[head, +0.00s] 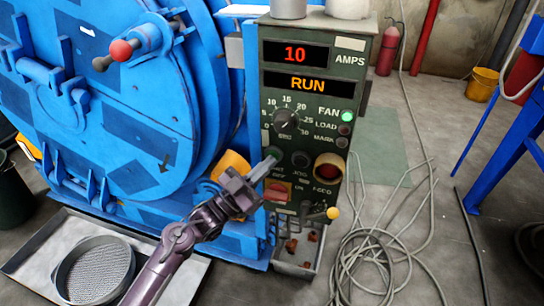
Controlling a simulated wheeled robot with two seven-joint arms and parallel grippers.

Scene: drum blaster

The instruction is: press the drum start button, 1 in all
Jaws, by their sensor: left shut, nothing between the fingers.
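A dark green control panel (272,105) stands beside the blue drum (95,115). Its upper display (295,54) reads 10 AMPS, and its lower display (307,84) reads RUN. My left gripper (268,163) is shut and empty, with its tips at the lower left of the panel, left of the dark jog button (300,159). The tips cover the spot where a start button may be, and I cannot make out that button or tell whether they touch it. My right gripper is not in view.
The panel also has a dial (286,121), a lit green fan lamp (347,117), a red-centred round button (328,168), a red switch (278,191) and a yellow-knobbed lever (333,213). A sieve (95,270) lies lower left. Loose cable (375,262) covers floor at right.

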